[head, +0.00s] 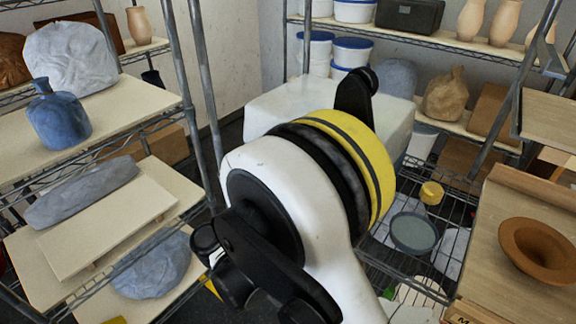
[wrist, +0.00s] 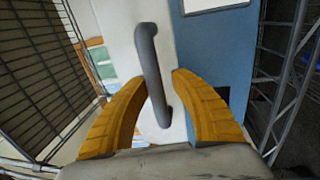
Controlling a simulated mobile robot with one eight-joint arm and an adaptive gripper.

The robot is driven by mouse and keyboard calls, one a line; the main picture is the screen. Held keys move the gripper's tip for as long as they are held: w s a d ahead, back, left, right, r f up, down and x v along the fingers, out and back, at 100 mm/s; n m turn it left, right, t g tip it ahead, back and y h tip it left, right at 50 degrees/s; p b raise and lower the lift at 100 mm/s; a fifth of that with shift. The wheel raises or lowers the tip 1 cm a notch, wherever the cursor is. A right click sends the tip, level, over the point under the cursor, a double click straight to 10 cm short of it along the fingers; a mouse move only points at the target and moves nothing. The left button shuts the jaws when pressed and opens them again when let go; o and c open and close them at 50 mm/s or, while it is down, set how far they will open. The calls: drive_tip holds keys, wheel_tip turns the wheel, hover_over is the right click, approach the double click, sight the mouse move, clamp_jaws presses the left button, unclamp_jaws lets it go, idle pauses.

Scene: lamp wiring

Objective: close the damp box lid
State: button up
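A large white box-like body (head: 275,102), probably the damp box, stands behind my arm in the head view. My arm covers much of it, and I cannot tell how its lid stands. In the wrist view a grey bar handle (wrist: 150,55) is fixed to a white panel (wrist: 125,25), which may be the lid. My gripper (wrist: 162,75) has its two yellow fingers apart, one on each side of the handle. The right finger shows a small gap to the handle; the left fingertip is close to it, and contact is unclear. My gripper's fingers are hidden in the head view.
Wire shelves on the left hold a blue bottle (head: 58,115) and grey wrapped lumps. The back shelf holds white tubs (head: 352,52) and vases. A brown bowl (head: 540,248) sits on a wooden board at right. In the wrist view, a blue panel (wrist: 215,55) and metal racks flank the handle.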

drive_tip(key=shift+d, duration=0.1)
drive_tip(key=v, duration=1.2)
